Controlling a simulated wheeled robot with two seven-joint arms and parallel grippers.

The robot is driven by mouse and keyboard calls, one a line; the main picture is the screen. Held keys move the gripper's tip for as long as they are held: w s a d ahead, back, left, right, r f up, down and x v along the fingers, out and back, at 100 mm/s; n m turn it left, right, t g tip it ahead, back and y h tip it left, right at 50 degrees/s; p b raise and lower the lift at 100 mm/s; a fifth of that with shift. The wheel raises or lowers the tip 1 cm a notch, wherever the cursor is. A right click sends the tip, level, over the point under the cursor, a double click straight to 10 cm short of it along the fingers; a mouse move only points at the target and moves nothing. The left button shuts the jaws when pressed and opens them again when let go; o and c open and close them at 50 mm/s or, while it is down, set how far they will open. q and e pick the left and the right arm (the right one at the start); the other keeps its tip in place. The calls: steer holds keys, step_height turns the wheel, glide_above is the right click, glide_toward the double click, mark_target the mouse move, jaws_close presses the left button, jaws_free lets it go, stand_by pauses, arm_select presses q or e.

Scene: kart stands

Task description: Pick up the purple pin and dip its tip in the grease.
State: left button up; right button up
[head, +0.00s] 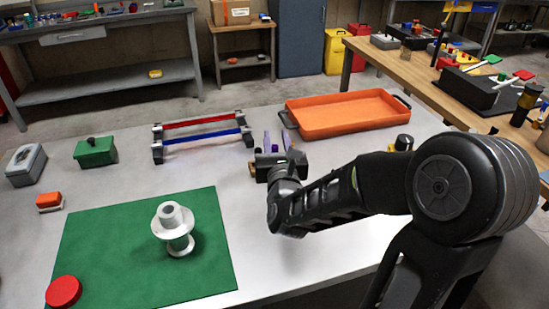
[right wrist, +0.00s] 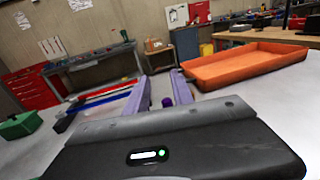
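The purple pin shows as a small purple piece (right wrist: 167,101) between the two pale lavender fingers of my right gripper (right wrist: 161,92) in the right wrist view. There is a gap beside it, so the fingers look apart and not closed on it. In the head view my right gripper (head: 276,141) is low over the grey table, left of the orange tray, and mostly hides the pin. The pin's tip is hidden. I cannot tell which container holds the grease. My left gripper is not in view.
An orange tray (head: 343,133) lies to the right of the gripper. A rack with red and blue bars (head: 203,131) stands to its left. A green mat (head: 85,238) carries a white flanged spool (head: 178,240) and a red disc (head: 63,292). A green box (head: 96,155) stands behind the mat.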

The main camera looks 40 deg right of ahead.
mark_target(274, 147)
step_height(274, 147, down, 8)
steer(key=shift+f+b, duration=0.25)
steer(key=shift+b, duration=1)
steer(key=shift+w+d+r, duration=0.2)
steer(key=shift+w+d, duration=0.05)
steer(key=shift+w, duration=0.1)
steer(key=shift+w+d, duration=0.15)
steer(key=shift+w, duration=0.2)
steer(key=x, duration=0.6)
steer(key=shift+s, duration=0.1)
steer(key=shift+c, duration=0.4)
jaws_close()
